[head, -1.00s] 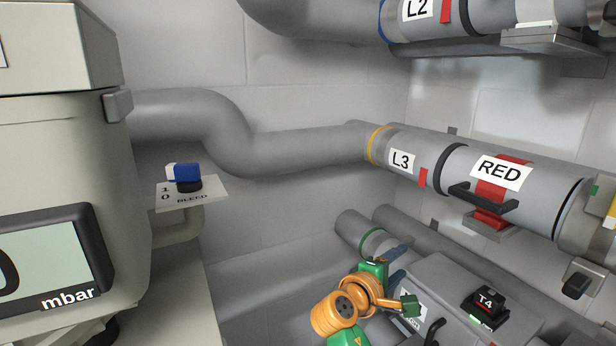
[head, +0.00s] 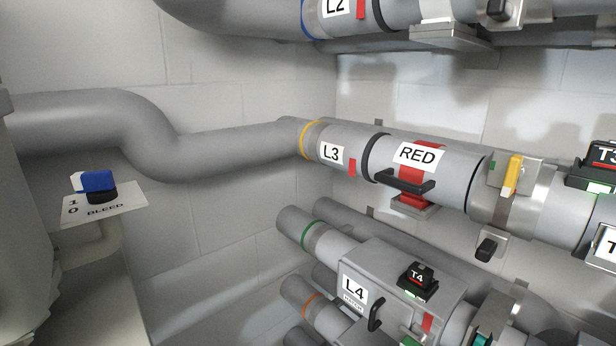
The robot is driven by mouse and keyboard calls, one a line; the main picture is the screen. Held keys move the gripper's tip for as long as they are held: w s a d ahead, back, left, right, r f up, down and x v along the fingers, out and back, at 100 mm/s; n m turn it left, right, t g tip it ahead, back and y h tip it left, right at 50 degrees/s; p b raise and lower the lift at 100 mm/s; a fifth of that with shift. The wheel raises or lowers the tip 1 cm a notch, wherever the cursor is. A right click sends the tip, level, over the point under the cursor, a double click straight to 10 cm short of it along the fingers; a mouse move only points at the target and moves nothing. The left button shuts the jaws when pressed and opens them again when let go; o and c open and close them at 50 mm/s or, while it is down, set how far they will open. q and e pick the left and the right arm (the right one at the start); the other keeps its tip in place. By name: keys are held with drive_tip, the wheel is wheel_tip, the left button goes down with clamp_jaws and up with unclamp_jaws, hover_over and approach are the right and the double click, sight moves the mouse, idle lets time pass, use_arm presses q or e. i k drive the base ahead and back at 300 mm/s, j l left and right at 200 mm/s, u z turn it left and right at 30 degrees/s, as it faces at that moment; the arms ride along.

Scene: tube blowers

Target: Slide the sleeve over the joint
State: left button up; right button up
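The L3 line has a wide grey cylinder labelled RED (head: 447,182), with a black handle (head: 405,181) on its front; it looks like a sleeve. A black ring (head: 373,155) is at its left end, and a dark seam is at its right end by a metal coupling (head: 517,208). To its left is a grey section labelled L3 (head: 331,154) with a red mark (head: 352,167). I cannot tell which seam is the joint or whether it is covered. Neither gripper can be made out in the head view.
A yellow lever (head: 512,176) stands on the coupling. Below are a grey box labelled L4 (head: 354,290) and a black T4 block (head: 417,281). The L2 line (head: 400,13) runs above. A BLEED knob (head: 98,181) is at left.

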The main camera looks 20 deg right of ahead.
sight(517, 216)
drive_tip(key=z, duration=1.6)
